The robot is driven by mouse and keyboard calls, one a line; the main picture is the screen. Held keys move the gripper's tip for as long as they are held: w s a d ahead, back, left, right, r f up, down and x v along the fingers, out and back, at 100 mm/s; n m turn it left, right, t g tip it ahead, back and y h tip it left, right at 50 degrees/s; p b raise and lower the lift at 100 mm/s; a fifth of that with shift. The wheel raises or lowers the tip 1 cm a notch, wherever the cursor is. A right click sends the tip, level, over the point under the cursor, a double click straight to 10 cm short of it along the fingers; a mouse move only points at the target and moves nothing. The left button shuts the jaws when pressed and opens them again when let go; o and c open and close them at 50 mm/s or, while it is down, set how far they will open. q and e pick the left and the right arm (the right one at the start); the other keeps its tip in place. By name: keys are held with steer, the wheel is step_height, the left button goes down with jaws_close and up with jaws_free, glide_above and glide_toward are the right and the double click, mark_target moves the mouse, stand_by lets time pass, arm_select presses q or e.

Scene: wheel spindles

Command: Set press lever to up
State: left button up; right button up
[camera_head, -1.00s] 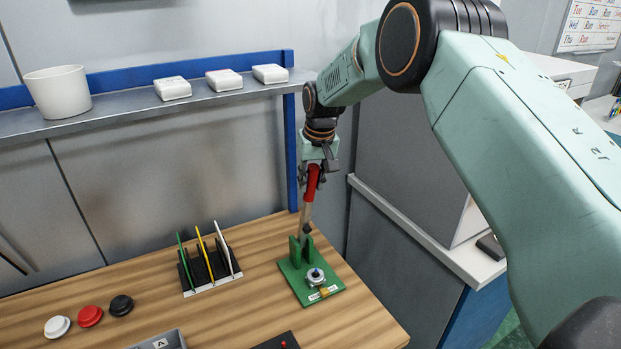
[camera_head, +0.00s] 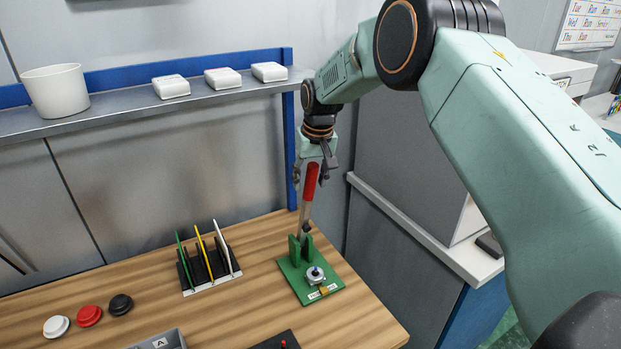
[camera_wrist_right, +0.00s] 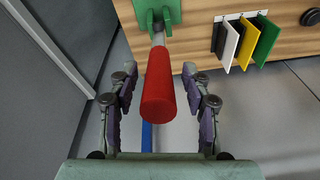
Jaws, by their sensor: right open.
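The press is a green base (camera_head: 292,277) with green uprights, standing on the wooden bench. Its lever has a metal shaft (camera_head: 304,213) and a red handle (camera_head: 311,180), and it points up from the uprights. A round metal part (camera_head: 315,275) sits on the base in front of the uprights. My right gripper (camera_head: 312,178) is open at the top of the red handle. In the right wrist view the red handle (camera_wrist_right: 158,85) lies between the two spread fingers of the gripper (camera_wrist_right: 160,110), with a gap on each side. My left gripper is not in view.
A black rack (camera_head: 208,267) with green, yellow and white plates stands left of the press. White, red (camera_head: 89,315) and black discs lie at the left. A shelf (camera_head: 140,108) with a white cup and white boxes runs above. A grey cabinet (camera_head: 400,180) stands right.

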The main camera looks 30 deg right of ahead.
steer(key=v, duration=1.1)
steer(key=shift+s+r, duration=0.1)
steer(key=shift+r, duration=0.4)
steer(key=shift+s+f, duration=0.1)
steer(key=shift+s, duration=0.05)
